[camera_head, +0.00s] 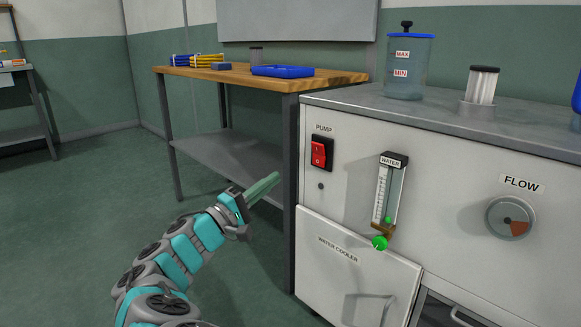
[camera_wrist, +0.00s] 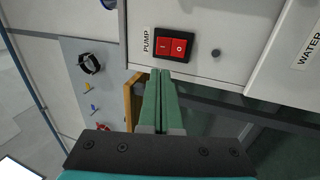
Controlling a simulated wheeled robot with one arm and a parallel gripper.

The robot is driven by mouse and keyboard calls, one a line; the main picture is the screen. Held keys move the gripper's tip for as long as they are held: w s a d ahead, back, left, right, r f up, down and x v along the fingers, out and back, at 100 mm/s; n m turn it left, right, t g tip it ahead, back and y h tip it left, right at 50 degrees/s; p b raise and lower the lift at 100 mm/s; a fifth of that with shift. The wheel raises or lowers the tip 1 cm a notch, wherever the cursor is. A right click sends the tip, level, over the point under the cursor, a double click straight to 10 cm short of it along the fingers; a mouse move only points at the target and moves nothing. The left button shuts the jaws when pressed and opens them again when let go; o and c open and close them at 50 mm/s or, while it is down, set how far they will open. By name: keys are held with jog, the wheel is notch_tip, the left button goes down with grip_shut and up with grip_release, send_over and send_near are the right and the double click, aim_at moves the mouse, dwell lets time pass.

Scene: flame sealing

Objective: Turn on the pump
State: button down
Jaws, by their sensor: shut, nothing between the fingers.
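The pump switch (camera_head: 321,153) is a red rocker in a black frame, under the PUMP label on the white front panel of the machine. In the wrist view the switch (camera_wrist: 171,46) lies just beyond my fingertips, with its "I" side at left and its "O" side at right. My gripper (camera_head: 270,180) has green fingers pressed together with nothing between them. In the head view it is left of and below the switch. In the wrist view the fingertips (camera_wrist: 160,72) point at the switch's lower edge; I cannot tell whether they touch.
A water flowmeter (camera_head: 388,200) with a green knob and a FLOW dial (camera_head: 510,218) are on the panel to the right. A wooden-topped table (camera_head: 330,80) with a blue tray (camera_head: 282,71) stands behind. Open floor (camera_head: 80,200) lies to the left.

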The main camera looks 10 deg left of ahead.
aim_at(316, 147)
jog(key=b+x, duration=0.1)
jog(key=x, duration=1.1)
jog(key=shift+w+d+f, duration=0.1)
jog(key=shift+w+d, duration=0.1)
jog(key=shift+w+d+r, duration=0.2)
jog(key=shift+w, duration=0.1)
